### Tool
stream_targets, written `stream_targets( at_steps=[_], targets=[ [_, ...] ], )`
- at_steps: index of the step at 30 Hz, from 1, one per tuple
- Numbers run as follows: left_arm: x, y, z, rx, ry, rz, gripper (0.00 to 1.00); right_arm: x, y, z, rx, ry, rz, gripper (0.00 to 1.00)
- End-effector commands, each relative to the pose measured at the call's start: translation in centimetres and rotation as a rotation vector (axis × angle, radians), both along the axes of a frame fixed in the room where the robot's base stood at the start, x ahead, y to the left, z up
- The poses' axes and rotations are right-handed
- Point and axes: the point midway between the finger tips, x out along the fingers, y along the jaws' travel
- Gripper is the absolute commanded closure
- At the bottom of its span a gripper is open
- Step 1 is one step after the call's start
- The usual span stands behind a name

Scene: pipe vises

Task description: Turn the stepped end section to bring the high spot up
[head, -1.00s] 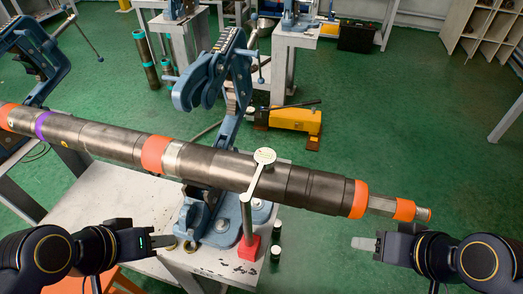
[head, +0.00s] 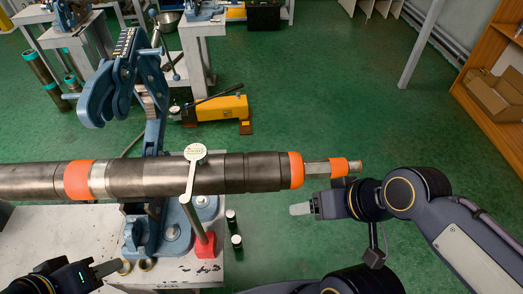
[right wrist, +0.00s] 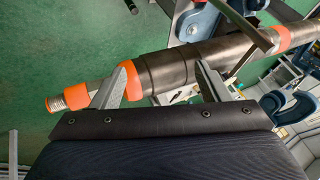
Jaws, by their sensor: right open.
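The pipe string lies level across the head view. Its dark stepped end section (head: 255,172) ends in an orange band and a thin silver tip (head: 317,169) with another orange band. In the right wrist view the end section (right wrist: 185,63) crosses beyond the fingers. My right gripper (head: 302,208) is open below the tip in the head view; its spread fingers (right wrist: 163,68) show in the right wrist view, with no clear grip on the pipe. A round-headed gauge stand (head: 195,153) reaches over the pipe. My left gripper (head: 108,268) is low left, apart from the pipe; its jaw gap is unclear. I see no high-spot mark.
The blue vise (head: 140,90) stands open-jawed behind the pipe on a worn white bench (head: 75,235). The gauge stand has a red base (head: 205,246). Two small dark cylinders (head: 236,241) stand near the bench's right edge. A yellow pump (head: 215,110) sits on the green floor.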

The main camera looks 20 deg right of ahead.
Motion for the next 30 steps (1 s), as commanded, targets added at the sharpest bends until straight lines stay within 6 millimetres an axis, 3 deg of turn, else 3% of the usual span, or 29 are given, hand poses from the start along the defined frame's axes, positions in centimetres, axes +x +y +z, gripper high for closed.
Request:
stream_targets(
  at_steps=[4,7,11,15,19,24,30],
  targets=[
    [0.0,0.0,-0.5,0.0,0.0,0.0,0.64,0.7,-0.4,0.0,0.031,0.038,-0.049,0.31],
    [0.0,0.0,-1.6,0.0,0.0,0.0,0.64,2.5,-1.8,0.1,0.115,0.141,-0.195,0.31],
    [0.0,0.0,-3.5,0.0,0.0,0.0,0.64,6.8,-4.9,-0.5,0.269,0.359,-0.522,0.31],
    [0.0,0.0,-5.4,0.0,0.0,0.0,0.64,11.6,-8.9,-2.5,0.406,0.599,-0.917,0.31],
    [0.0,0.0,-6.6,0.0,0.0,0.0,0.64,14.9,-11.9,-4.8,0.48,0.76,-1.22,0.31],
    [0.0,0.0,-7.1,0.0,0.0,0.0,0.64,16.9,-14.0,-6.6,0.517,0.864,-1.439,0.31],
    [0.0,0.0,-7.3,0.0,0.0,0.0,0.64,17.3,-13.7,-8.2,0.523,0.882,-1.477,0.31]
  ],
)
